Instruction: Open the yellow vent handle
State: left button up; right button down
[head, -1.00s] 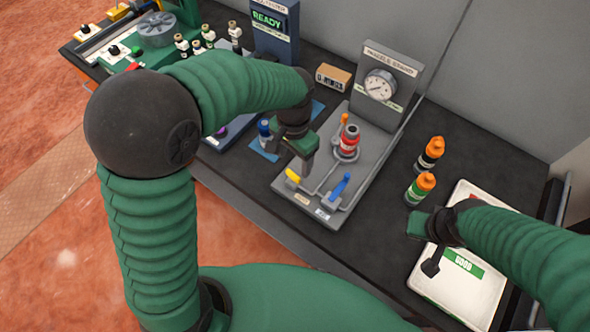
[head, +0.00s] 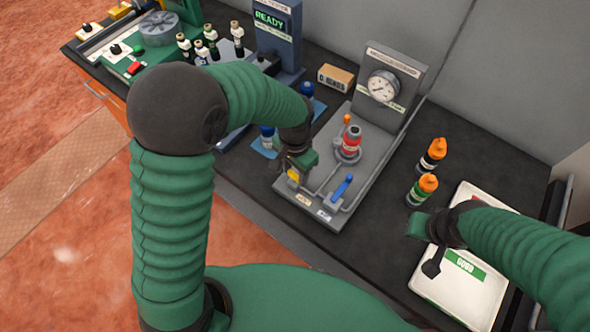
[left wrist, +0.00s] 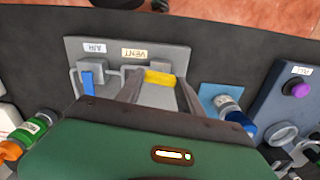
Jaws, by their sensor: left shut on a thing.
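The yellow vent handle (head: 293,175) is at the front left of the grey stand's base (head: 322,205). In the left wrist view the yellow handle (left wrist: 160,78) lies between my two fingers, below the VENT label (left wrist: 141,54). My left gripper (head: 288,178) is shut on it and partly hides it in the head view. The blue air handle (head: 342,187) is to its right, apart from my fingers. My right gripper (head: 430,248) is over the white tray (head: 440,292); its fingers are not clear.
A red-banded canister (head: 350,143) and a gauge panel (head: 390,75) stand behind the handles. Two orange-capped bottles (head: 432,155) are to the right.

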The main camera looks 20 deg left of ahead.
aim_at(295, 174)
pick_arm(q)
jog(key=c, duration=0.3)
jog(key=shift+r+n+p, duration=0.25)
jog(key=shift+n+p, duration=0.15)
jog(key=shift+p, duration=0.2)
jog(key=shift+f+n, duration=0.1)
jog(key=shift+n, duration=0.2)
jog(key=shift+f, duration=0.15)
jog(key=o, duration=1.4)
notch_tip(295, 174, up, 17)
jog(key=shift+f, duration=0.1)
